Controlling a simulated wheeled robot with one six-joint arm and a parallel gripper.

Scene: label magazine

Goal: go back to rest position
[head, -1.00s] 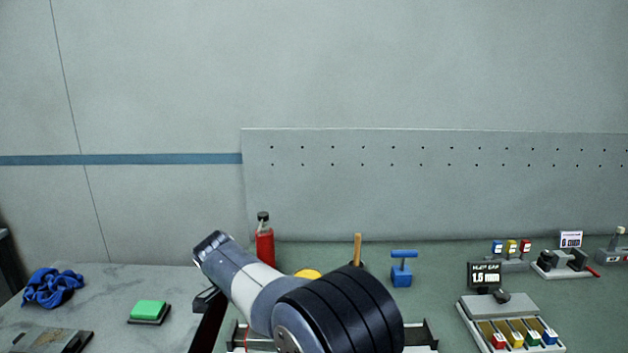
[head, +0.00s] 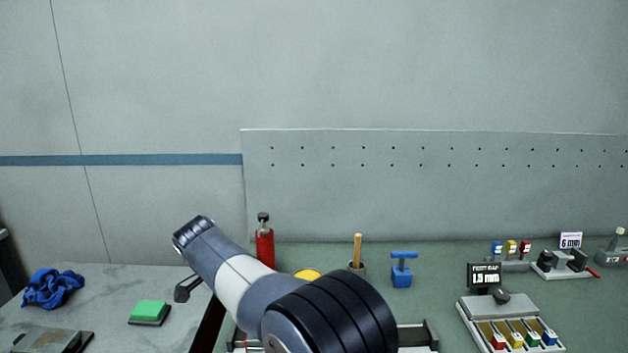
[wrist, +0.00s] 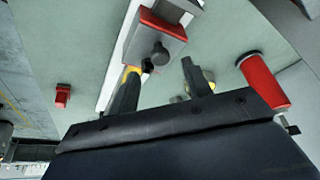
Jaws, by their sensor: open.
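My gripper (wrist: 160,68) shows in the wrist view with its two dark fingers apart. I see nothing held between them. Beyond the fingertips is a grey block with red parts and a dark knob (wrist: 158,52), on a long pale strip. Whether the left finger touches it is hard to tell. In the head view my arm reaches toward the left side of the green bench (head: 440,262). The arm hides most of my gripper there, and also part of a pale fixture (head: 431,336) at the bottom middle.
A tray with coloured blocks (head: 475,329) is at right. A green pad (head: 150,309) and blue cloth (head: 54,288) lie left.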

